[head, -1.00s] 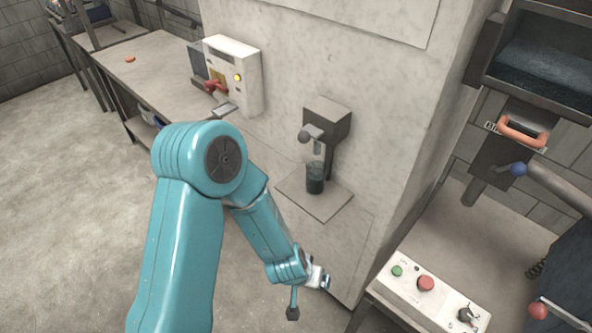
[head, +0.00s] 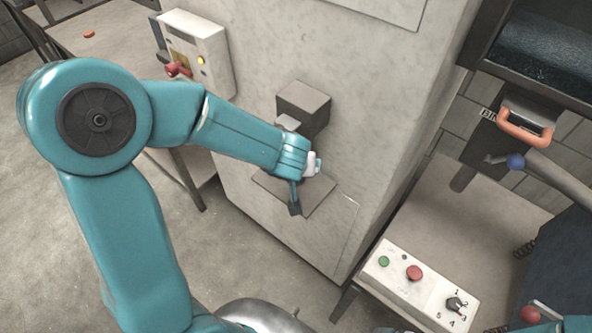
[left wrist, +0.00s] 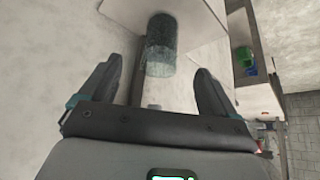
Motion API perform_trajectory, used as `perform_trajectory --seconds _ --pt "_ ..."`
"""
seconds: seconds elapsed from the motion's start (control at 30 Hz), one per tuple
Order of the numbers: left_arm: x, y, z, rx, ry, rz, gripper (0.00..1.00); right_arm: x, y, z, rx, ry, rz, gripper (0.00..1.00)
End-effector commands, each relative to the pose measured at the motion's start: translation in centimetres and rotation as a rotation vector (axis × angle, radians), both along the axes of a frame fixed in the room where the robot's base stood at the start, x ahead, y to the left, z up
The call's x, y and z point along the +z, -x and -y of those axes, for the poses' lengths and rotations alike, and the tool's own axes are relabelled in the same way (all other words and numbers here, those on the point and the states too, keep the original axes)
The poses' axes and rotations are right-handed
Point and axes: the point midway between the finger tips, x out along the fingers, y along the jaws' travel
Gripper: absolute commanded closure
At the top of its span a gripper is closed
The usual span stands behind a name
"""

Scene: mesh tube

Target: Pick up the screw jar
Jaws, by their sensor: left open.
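The screw jar (left wrist: 160,48) is a dark, greenish, see-through cylinder. It touches a pale shelf (left wrist: 205,18) in the left wrist view. My left gripper (left wrist: 158,80) is open, with its two dark fingers apart and the jar showing beyond the gap between them. Nothing is held. In the head view my left gripper (head: 313,165) is in front of the wall dispenser, over the small shelf (head: 318,200). There the arm and gripper hide the jar. My right gripper is not in view.
The dark dispenser block (head: 303,105) juts from the pale pillar just above my left gripper. A switch box (head: 197,50) with a red lever is on the pillar at left. A button panel (head: 415,290) is on a bench at lower right.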

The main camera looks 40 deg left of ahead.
Motion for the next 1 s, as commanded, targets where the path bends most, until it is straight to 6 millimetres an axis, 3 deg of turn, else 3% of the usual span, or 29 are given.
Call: perform_trajectory --seconds 0.03,0.1,0.47,0.7,0.97,1.0 --pt "-1.7 -0.5 -0.3 0.002 0.0 -0.002 0.1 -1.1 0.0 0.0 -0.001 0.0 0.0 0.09" --pt "-2.9 -1.2 -0.7 0.001 0.0 -0.003 0.1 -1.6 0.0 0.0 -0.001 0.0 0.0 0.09" --pt "-5.3 -3.0 -1.7 -0.003 0.001 0.0 0.1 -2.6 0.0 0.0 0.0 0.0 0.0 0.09" --pt "-8.6 -4.8 -2.9 -0.003 0.0 -0.001 0.1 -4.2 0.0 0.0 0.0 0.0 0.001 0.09" --pt "-8.9 -5.2 -3.1 -0.003 0.001 0.002 0.1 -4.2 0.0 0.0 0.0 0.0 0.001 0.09" --pt "-8.9 -5.2 -3.1 -0.003 0.001 0.002 0.16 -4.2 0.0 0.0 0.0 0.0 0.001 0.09"
